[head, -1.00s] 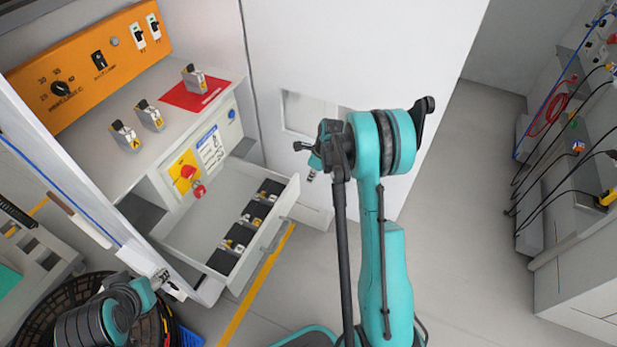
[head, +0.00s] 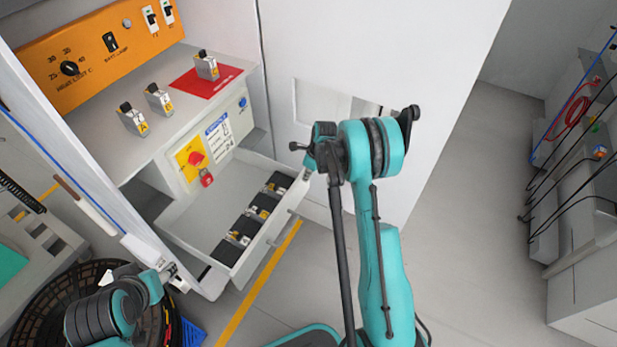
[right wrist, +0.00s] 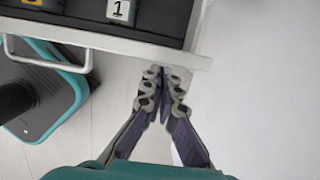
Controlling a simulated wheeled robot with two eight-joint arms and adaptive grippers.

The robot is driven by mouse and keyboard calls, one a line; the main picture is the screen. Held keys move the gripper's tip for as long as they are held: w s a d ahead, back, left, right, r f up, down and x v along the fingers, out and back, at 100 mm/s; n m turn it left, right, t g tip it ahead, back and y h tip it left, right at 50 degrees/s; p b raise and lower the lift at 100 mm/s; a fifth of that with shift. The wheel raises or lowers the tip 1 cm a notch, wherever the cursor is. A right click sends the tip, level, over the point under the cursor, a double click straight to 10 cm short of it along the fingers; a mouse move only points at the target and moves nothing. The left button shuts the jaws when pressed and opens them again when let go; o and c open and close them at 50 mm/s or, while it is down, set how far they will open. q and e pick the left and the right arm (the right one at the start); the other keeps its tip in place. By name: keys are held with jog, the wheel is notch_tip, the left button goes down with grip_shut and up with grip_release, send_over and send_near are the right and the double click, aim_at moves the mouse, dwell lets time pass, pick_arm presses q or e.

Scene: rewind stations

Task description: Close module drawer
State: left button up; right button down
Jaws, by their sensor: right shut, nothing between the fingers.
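The module drawer (head: 262,252) is pulled out of the grey-white cabinet, with several black modules in its tray. Its front panel also shows in the right wrist view (right wrist: 112,43), with a bar handle (right wrist: 46,62) at the left. My right gripper (head: 307,168) is shut and empty at the right end of the drawer front. In the right wrist view its closed fingertips (right wrist: 163,72) lie at the front's edge, right of the handle; I cannot tell whether they touch. My left gripper (head: 170,271) is beside the cabinet's left post; its fingers are too small to read.
Above the drawer are a red switch on a yellow plate (head: 192,158), a shelf with several small modules and a red mat (head: 206,82), and an orange panel (head: 90,62). A black basket (head: 40,300) stands at lower left. Floor right of my right arm is clear.

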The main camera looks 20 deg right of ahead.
aim_at(264, 158)
jog(key=shift+w+a, duration=0.1)
jog(key=w+a, duration=0.3)
jog(key=w, duration=0.1)
jog(key=w+a, duration=0.3)
jog(key=w, duration=0.1)
jog(key=w+a, duration=0.4)
jog(key=shift+w, duration=0.4)
pick_arm(q)
jog(key=shift+w+a+f, duration=0.1)
jog(key=shift+w+a, duration=0.6)
jog(key=shift+w, duration=0.25)
pick_arm(e)
jog(key=shift+w+a, duration=0.65)
jog(key=shift+w, duration=0.2)
